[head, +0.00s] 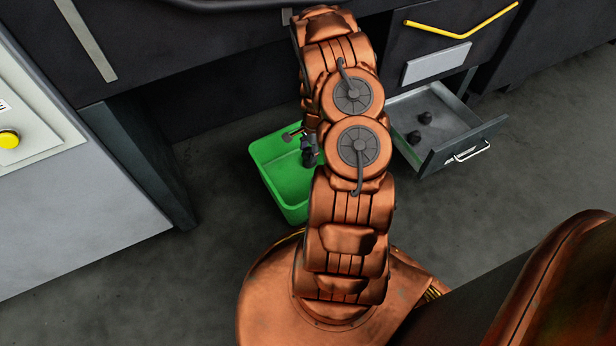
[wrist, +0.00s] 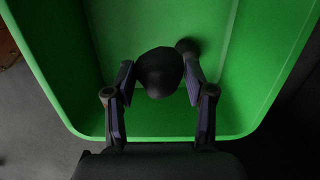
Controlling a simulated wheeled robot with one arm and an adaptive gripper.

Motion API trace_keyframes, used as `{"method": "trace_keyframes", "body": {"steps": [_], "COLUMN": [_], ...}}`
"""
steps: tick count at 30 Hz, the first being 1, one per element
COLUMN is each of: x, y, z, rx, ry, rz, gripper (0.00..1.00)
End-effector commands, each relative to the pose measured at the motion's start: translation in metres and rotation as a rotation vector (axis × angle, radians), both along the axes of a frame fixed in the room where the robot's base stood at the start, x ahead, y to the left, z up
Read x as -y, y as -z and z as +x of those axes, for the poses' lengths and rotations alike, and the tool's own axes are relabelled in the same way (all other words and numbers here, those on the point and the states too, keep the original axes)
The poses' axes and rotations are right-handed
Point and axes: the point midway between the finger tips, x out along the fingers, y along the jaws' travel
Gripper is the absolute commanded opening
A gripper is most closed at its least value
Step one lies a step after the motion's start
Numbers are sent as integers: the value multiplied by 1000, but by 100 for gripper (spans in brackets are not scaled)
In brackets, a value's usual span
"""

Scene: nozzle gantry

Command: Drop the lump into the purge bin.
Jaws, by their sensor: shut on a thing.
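The lump (wrist: 160,72) is dark and rounded. My gripper (wrist: 157,85) is shut on it, with one finger on each side. The purge bin is an open green bin (head: 275,158) on the floor beneath the machine, partly hidden by my arm in the head view. In the wrist view its green wall (wrist: 45,65) surrounds the lump and fingers, so they are over or inside the bin; the exact height is hard to tell. The lump is not clear in the head view, where my gripper (head: 309,151) shows small and dark over the bin.
A second dark round thing (wrist: 187,46) shows behind the lump, seemingly in the bin. An open grey drawer (head: 465,133) at right holds two dark lumps (head: 421,127). A dark machine leg (head: 140,155) stands left of the bin. Grey floor is clear in front.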

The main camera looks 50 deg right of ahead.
Motion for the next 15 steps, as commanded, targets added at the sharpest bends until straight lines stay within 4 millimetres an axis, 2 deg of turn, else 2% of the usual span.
{"method": "trace_keyframes", "body": {"steps": [8,9,15], "x": [1,1,1], "y": [2,2,2], "z": [0,0,0], "rx": [1,1,0], "ry": [2,2,2], "rz": [0,0,0], "gripper": [18,55,76]}}
